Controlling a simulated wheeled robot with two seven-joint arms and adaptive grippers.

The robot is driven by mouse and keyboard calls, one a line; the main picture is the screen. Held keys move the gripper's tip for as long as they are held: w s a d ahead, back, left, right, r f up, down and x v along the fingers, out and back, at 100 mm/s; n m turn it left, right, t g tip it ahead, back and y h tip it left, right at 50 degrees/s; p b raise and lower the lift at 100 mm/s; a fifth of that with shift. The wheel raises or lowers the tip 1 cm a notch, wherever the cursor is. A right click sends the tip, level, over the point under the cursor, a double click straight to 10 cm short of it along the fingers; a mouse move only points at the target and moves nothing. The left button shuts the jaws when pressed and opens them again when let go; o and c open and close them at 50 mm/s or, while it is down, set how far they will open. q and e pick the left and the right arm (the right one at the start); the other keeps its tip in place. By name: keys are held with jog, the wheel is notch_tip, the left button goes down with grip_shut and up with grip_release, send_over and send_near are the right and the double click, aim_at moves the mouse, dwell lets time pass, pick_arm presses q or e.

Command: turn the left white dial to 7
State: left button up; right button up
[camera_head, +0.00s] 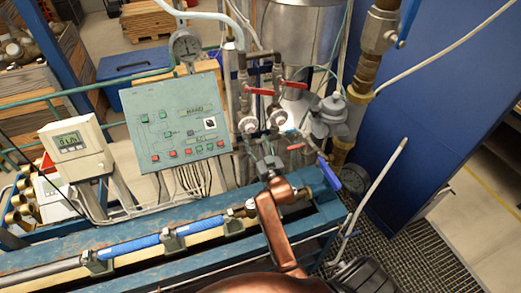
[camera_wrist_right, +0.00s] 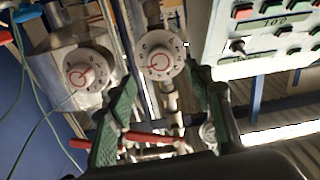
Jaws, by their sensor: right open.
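The left white dial (camera_head: 248,124) is a round knob on the pipework just right of the green control panel. In the right wrist view, which looks turned over, the left dial (camera_wrist_right: 160,56) lies ahead between the fingers' directions, with dark marks and a red ring; I cannot read its setting for sure. The right white dial (camera_head: 278,116) is beside it and also shows in the wrist view (camera_wrist_right: 88,70). My right gripper (camera_head: 267,162) is below the dials, apart from them. Its green-padded fingers (camera_wrist_right: 162,105) are open and empty. My left gripper is out of view.
Red-handled valves (camera_head: 262,91) sit above the dials. The green control panel (camera_head: 177,122) stands to the left, with a white meter (camera_head: 75,146) farther left. A blue rail (camera_head: 60,268) with a pipe runs below. A blue valve handle (camera_head: 329,174) is right of my gripper.

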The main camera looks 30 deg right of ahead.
jog(key=shift+v, duration=2.25)
